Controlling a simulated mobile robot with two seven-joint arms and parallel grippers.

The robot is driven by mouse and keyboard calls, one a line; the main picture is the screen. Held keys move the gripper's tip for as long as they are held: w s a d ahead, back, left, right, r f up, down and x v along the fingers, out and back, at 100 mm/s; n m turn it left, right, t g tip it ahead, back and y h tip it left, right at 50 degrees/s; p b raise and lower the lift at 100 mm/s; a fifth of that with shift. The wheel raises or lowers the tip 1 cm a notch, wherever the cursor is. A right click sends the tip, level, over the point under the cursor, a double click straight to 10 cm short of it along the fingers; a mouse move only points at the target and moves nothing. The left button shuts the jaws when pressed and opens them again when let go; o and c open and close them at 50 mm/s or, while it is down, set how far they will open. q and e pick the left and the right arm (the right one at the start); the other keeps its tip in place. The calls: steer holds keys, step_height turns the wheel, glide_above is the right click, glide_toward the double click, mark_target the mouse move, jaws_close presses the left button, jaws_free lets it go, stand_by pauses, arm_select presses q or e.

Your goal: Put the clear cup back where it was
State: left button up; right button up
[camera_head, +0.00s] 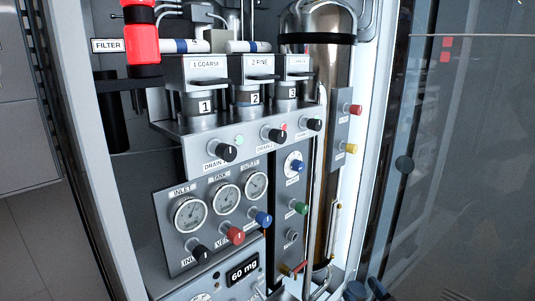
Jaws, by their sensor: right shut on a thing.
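I cannot make out the clear cup in the head view. The dark tips of what looks like my right gripper (367,291) show at the bottom edge, right of the steel column's foot. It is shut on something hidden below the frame. My left gripper is not in view. Numbered filter bowl 1 (205,105), bowl 2 (255,97) and bowl 3 (292,90) sit under their labelled heads on a grey shelf (200,124).
A tall steel cylinder (334,60) stands at the right inside the cabinet. A gauge panel (217,207) with several knobs is below the bowls. A small red-handled valve (299,267) is near the bottom. A red cylinder (143,43) hangs upper left. A glass pane (470,170) is right.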

steer(key=shift+s+d, duration=0.1)
steer(key=shift+s, duration=0.15)
steer(key=shift+s+d, duration=0.1)
steer(key=shift+s, duration=0.15)
steer(key=shift+w+a+f+g, duration=0.15)
steer(key=shift+a+g, duration=0.15)
steer(key=shift+a, duration=0.15)
steer(key=shift+w+a+f+g, duration=0.1)
steer(key=shift+a+g, duration=0.2)
steer(key=shift+a, duration=0.1)
steer(key=s+a+r+m+h+p, duration=0.1)
steer(key=s+a+r, duration=0.2)
steer(key=r, duration=0.2)
steer(key=s+a+r+p, duration=0.1)
steer(key=s+a+r, duration=0.1)
steer(key=a+r, duration=0.15)
arm_select(q)
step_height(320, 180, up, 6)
steer(key=p, duration=0.5)
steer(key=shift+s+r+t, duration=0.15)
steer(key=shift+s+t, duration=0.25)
arm_select(e)
steer(key=s+d+r+m+h, duration=0.2)
steer(key=s+d+r+h, duration=0.1)
steer(key=s, duration=0.3)
steer(key=s+d+r+m+h, duration=0.3)
steer(key=s+r+h, duration=0.1)
steer(key=s, duration=0.3)
steer(key=shift+s+d+r+g+h, duration=0.2)
steer(key=shift+g+h, duration=0.2)
